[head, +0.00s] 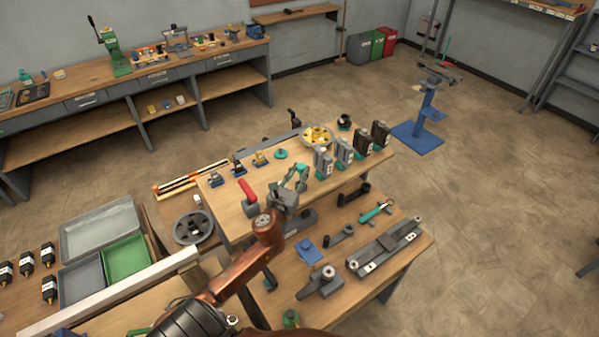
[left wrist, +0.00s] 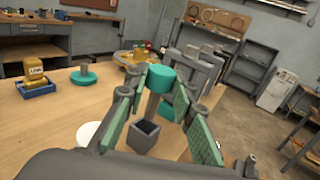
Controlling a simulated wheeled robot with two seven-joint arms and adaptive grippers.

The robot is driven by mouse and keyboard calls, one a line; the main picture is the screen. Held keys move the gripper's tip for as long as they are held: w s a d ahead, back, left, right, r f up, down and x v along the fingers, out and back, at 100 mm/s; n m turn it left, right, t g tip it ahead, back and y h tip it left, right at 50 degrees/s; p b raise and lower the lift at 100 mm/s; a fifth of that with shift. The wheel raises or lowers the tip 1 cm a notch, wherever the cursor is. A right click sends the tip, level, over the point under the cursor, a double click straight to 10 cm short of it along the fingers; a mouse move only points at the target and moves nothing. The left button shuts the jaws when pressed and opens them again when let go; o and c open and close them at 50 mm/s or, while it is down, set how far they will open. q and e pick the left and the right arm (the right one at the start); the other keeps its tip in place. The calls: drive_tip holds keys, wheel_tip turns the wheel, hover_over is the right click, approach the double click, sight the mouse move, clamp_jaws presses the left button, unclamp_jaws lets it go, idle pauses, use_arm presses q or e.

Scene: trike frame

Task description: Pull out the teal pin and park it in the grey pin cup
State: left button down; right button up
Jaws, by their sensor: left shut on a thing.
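My left gripper (head: 296,178) is over the middle of the raised wooden table. In the left wrist view its green-padded fingers (left wrist: 160,88) are shut on the teal pin (left wrist: 161,76). The pin's teal head shows between the pads, with its shaft hanging below. A grey square cup (left wrist: 143,136) with a dark open top, apparently the pin cup, stands just below the pin's lower end. I cannot tell whether the shaft's tip is above the cup's mouth or behind it. The gripper hides this spot in the head view. My right gripper is not in view.
Grey bottle-like units (head: 323,162) on teal bases stand along the right edge of the raised table. A teal disc (head: 281,154), a yellow block on a blue base (left wrist: 38,77) and a red-handled tool (head: 248,193) are nearby. The lower shelf holds a long grey fixture (head: 385,248).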

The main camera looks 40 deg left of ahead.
use_arm(q)
drive_tip(key=shift+p, duration=0.5)
idle(1.1)
drive_tip(key=shift+f+b, duration=1.25)
drive_tip(key=shift+f, duration=0.3)
drive_tip(key=shift+r, duration=0.15)
drive_tip(key=shift+r+p, duration=1)
drive_tip(key=shift+p, duration=0.15)
drive_tip(key=shift+p, duration=0.4)
idle(1.1)
drive_tip(key=shift+f+b, duration=0.9)
drive_tip(key=shift+f, duration=0.2)
drive_tip(key=c, duration=1.6)
unclamp_jaws()
drive_tip(key=shift+s+f, duration=0.1)
